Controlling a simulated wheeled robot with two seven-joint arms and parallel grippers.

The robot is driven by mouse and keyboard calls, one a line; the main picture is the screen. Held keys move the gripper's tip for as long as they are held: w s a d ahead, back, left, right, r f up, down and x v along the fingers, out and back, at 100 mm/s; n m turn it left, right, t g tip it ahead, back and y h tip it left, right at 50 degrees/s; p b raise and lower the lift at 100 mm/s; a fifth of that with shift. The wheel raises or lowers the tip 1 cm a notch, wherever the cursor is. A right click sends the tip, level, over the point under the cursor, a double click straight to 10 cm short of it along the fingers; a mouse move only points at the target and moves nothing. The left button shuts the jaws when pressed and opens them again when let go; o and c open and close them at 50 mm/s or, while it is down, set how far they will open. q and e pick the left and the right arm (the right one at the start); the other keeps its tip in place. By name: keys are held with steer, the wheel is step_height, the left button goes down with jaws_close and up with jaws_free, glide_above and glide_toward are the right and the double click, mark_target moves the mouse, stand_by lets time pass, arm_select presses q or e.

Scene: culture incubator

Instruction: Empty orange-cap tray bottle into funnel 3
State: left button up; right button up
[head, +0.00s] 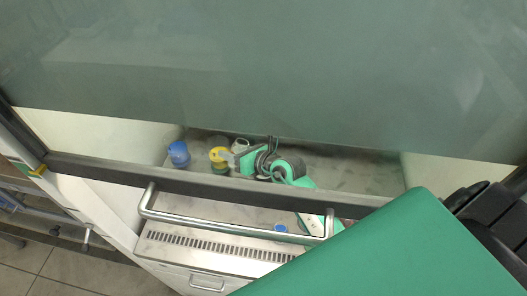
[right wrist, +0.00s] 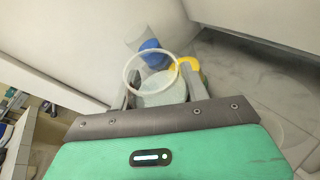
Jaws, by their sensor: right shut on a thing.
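My right gripper (head: 229,157) is inside the cabinet, under the raised glass. In the right wrist view its fingers (right wrist: 158,97) are shut on a pale, translucent bottle (right wrist: 160,98) with a round, wide white rim. No cap shows on this rim, and no orange cap can be made out. A yellow ring-shaped piece (head: 218,154), possibly a funnel, is beside the fingertips; it also shows in the right wrist view (right wrist: 187,63), behind the bottle. A blue piece (head: 179,153) stands left of it. Funnel numbers are not legible. My left gripper is not in view.
The glass sash (head: 270,70) hangs above the work opening, with a dark lower frame (head: 120,171) and a metal handle bar (head: 230,225) below it. A small blue round thing (head: 281,228) lies near the front grille (head: 215,245). The cabinet floor at right (head: 360,175) is clear.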

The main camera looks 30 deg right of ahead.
steer(key=shift+d+r, duration=0.2)
steer(key=shift+r, duration=0.2)
steer(key=shift+s+d+r+m+y, duration=0.1)
steer(key=shift+d+r+m+y, duration=0.2)
steer(key=shift+r+m, duration=0.35)
steer(key=shift+w+d+r+m+t+y+b, duration=0.1)
steer(key=shift+w+d+m+t+y+b, duration=0.25)
steer(key=shift+b, duration=0.8)
steer(key=shift+s+d+r, duration=0.1)
steer(key=shift+r, duration=0.1)
steer(key=shift+s+r+m, duration=0.15)
steer(key=shift+m, duration=0.15)
steer(key=shift+b, duration=0.3)
steer(key=shift+w, duration=0.2)
steer(key=shift+d, duration=0.1)
